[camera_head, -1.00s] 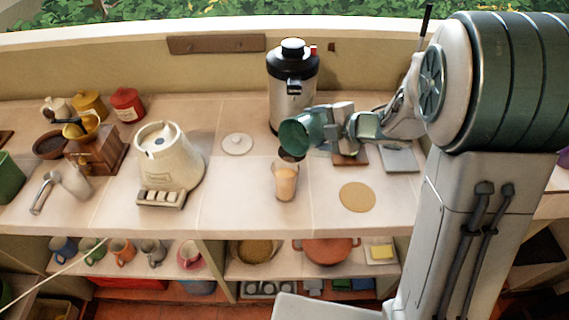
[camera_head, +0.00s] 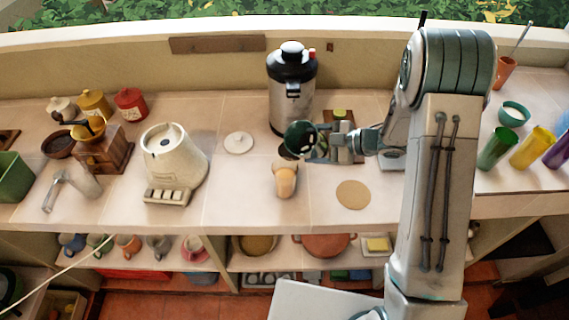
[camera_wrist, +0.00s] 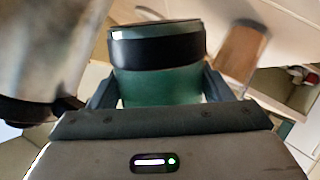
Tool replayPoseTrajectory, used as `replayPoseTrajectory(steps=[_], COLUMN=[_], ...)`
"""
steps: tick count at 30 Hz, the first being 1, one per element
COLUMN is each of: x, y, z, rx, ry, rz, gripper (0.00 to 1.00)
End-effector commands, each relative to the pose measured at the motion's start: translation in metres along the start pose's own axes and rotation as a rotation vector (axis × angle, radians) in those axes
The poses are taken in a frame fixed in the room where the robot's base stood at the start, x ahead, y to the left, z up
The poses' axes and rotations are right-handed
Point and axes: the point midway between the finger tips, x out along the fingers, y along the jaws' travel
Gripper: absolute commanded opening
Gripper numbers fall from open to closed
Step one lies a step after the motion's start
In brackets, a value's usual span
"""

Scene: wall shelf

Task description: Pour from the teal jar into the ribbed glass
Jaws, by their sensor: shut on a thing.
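The teal jar (camera_head: 300,139) is held in my gripper (camera_head: 325,141), above the counter and tipped with its dark open mouth toward the head camera and to the left. In the wrist view the jar (camera_wrist: 160,85) shows a black band and sits between both fingers of my gripper (camera_wrist: 160,92). The ribbed glass (camera_head: 285,182) stands upright on the counter just below and left of the jar. It holds a tan content. No stream between jar and glass can be made out. The inside of the jar is too dark to read.
A steel urn (camera_head: 291,95) stands close behind the jar. A white lid (camera_head: 238,143) lies left and a round tan mat (camera_head: 352,195) lies right of the glass. A cream machine (camera_head: 173,160) stands farther left. Colored cups (camera_head: 497,148) stand at the far right.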

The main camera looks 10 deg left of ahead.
Motion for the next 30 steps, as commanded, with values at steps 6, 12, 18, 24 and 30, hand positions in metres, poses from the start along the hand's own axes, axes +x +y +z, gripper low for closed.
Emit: replayPoseTrajectory(steps=[6,12,18,24,30], x=[0.002,0.005,0.007,0.000,-0.002], y=[0.002,0.000,0.000,0.010,0.012], z=[0.016,0.031,0.042,0.032,0.030], rx=[0.122,0.251,0.391,0.485,0.526], ry=[0.072,0.147,0.230,0.285,0.308], rz=[-0.018,-0.039,-0.062,-0.078,-0.085], gripper=[0.36,0.36,0.36,0.36,0.36])
